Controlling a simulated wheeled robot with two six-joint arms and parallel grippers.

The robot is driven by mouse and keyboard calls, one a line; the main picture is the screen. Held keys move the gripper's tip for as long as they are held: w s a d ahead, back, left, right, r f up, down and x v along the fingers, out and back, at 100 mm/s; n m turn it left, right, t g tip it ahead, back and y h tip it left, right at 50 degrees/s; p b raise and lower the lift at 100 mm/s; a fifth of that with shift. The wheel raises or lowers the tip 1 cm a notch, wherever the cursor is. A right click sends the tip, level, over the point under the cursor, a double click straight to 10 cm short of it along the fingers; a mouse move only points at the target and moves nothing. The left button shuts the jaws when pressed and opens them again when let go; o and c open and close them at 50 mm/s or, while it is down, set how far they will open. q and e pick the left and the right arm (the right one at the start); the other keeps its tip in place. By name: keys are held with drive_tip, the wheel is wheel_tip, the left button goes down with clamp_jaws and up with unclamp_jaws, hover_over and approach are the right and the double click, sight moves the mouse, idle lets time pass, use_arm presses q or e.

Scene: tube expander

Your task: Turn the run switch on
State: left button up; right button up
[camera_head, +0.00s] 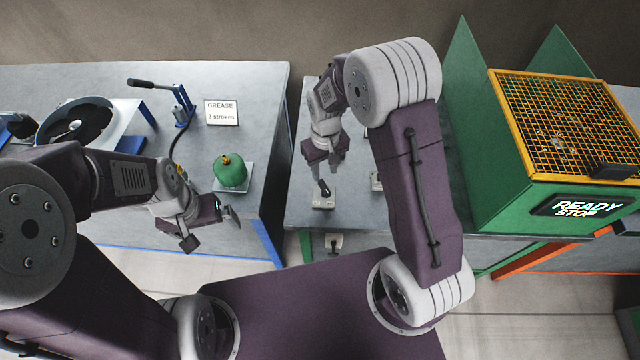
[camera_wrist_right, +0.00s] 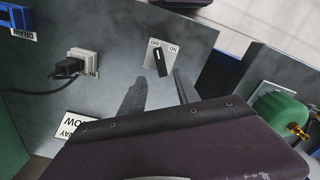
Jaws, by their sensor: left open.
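The run switch is a pale plate with a black knob near the right-hand bench's front edge. It shows in the head view (camera_head: 324,203) and the right wrist view (camera_wrist_right: 160,64). Its plate is marked OFF and ON; the knob's marked end points toward OFF. My right gripper (camera_head: 324,168) is above the switch, pointing down. In the right wrist view my right gripper (camera_wrist_right: 158,93) has its fingers apart, with the knob beyond the gap and apparently untouched. My left gripper (camera_head: 212,226) is open and empty near the left bench's front edge.
A black plug (camera_wrist_right: 68,68) sits in a pale socket beside the switch. A green caged machine (camera_head: 555,130) showing READY STOP stands at right. A green grease can (camera_head: 230,168) stands on the left bench (camera_head: 255,100). A gap separates the benches.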

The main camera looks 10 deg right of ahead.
sight(323, 184)
drive_tip(key=f, duration=0.8)
drive_tip(key=shift+w+a, duration=0.2)
drive_tip(key=shift+a, duration=0.05)
drive_tip(key=shift+s+d+f, duration=0.1)
drive_tip(key=shift+s+f, duration=0.05)
drive_tip(key=shift+f, duration=0.25)
clamp_jaws()
